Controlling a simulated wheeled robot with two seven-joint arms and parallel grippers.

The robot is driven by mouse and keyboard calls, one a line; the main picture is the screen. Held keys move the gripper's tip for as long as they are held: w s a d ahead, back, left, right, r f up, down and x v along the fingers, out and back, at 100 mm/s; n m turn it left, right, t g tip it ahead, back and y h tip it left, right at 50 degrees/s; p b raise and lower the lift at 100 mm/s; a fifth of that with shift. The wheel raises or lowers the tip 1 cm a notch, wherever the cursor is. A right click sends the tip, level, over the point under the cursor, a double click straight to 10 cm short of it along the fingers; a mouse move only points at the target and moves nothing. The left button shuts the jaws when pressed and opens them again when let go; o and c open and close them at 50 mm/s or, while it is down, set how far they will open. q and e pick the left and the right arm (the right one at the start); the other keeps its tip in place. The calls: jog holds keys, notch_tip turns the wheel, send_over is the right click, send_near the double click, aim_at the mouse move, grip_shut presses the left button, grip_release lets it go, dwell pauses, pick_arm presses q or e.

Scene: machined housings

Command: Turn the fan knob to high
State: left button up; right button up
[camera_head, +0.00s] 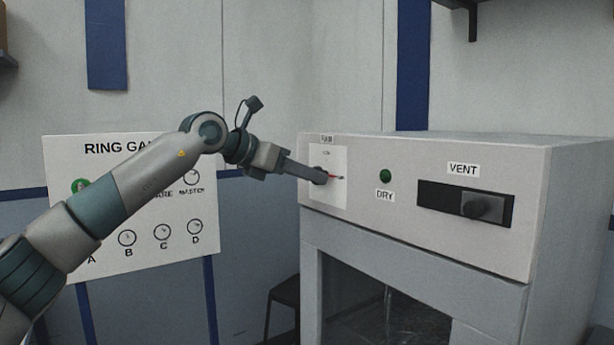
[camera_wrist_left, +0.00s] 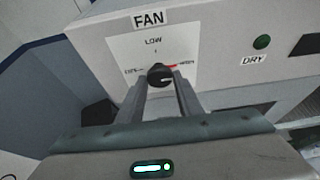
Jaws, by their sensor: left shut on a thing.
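The fan knob (camera_wrist_left: 160,75) is a small dark round knob on a white plate under the label FAN in the left wrist view. The plate has LOW at the top, a mark at the left and a red mark at the right with small, blurred text. My left gripper (camera_head: 318,174) reaches the fan plate (camera_head: 329,165) at the left of the cabinet front. In the left wrist view its two fingers (camera_wrist_left: 163,88) are shut on the knob from both sides. The knob's pointer direction is hard to tell. My right gripper is not in view.
The cabinet (camera_head: 420,235) also has a green DRY button (camera_head: 385,176) and a VENT slider (camera_head: 483,207) to the right of the plate. A RING GAUGE board (camera_head: 140,255) stands behind my left arm. A dark stool (camera_head: 284,300) is at the cabinet's left.

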pick_arm(q)
jog(key=shift+f, duration=0.15)
jog(key=o, duration=1)
jog(key=shift+a, duration=0.1)
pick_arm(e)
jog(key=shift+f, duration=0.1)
pick_arm(q)
jog(key=b+v, duration=0.4)
jog(key=v, duration=1.3)
jog(key=shift+s, duration=0.1)
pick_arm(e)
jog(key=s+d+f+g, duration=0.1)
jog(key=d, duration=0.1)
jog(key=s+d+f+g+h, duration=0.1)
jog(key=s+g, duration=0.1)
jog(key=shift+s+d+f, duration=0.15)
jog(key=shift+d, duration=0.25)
